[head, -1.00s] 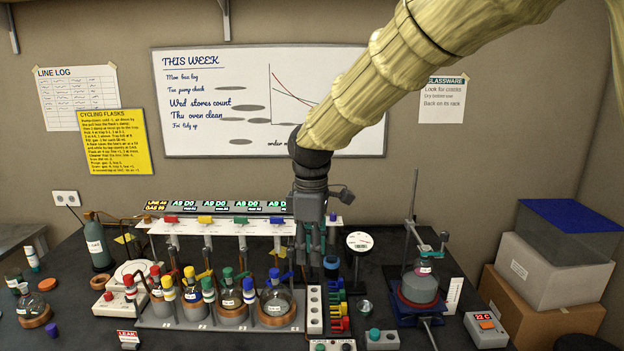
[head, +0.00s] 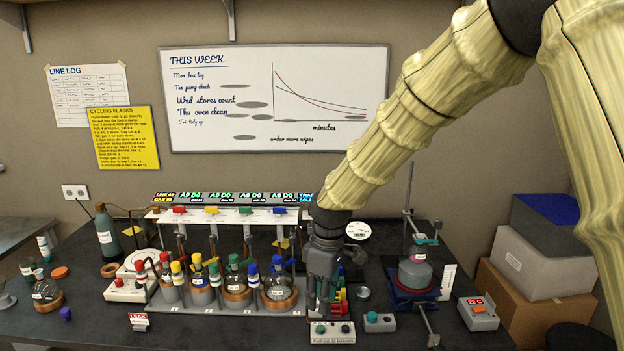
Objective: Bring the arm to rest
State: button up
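My arm, in a cream ribbed sleeve, reaches in from the upper right of the head view. My gripper (head: 319,305) points down low over the bench, beside the right end of the row of flasks. It is close to a two-button box (head: 328,333) and a rack of coloured pieces (head: 341,296). The fingers are dark, small and partly merged with what lies behind them, so I cannot tell whether they are apart or whether they touch anything. I see no object clearly held.
Several stoppered flasks (head: 279,291) stand in a row left of my gripper, under a white manifold (head: 235,214). To the right are a flask on a blue stand (head: 414,273), a red-display box (head: 478,313) and stacked boxes (head: 533,263). The bench's front right is fairly clear.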

jog(key=s+d+f+m+b, duration=0.1)
jog(key=s+d+f+m, duration=0.3)
jog(key=f, duration=0.7)
jog(key=s+d+f+m+y+b, duration=0.1)
jog(key=s+d+f, duration=0.1)
jog(key=s+f, duration=0.65)
jog(key=s+d+f+m, duration=0.2)
jog(key=d+f, duration=0.1)
jog(key=f, duration=1)
jog(key=s+d+f+m+h+b, duration=0.1)
jog(key=s+d+f+m, duration=0.2)
jog(key=s, duration=0.9)
jog(key=s+d+f+m+b, duration=0.1)
jog(key=s+d+f+m, duration=0.2)
jog(key=s+d+f, duration=0.5)
jog(key=s+f, duration=0.2)
jog(key=s, duration=0.1)
jog(key=shift+s+d+m+h, duration=0.25)
jog(key=shift+s+m+h, duration=0.1)
jog(key=shift+m+h, duration=0.05)
jog(key=shift+f, duration=0.1)
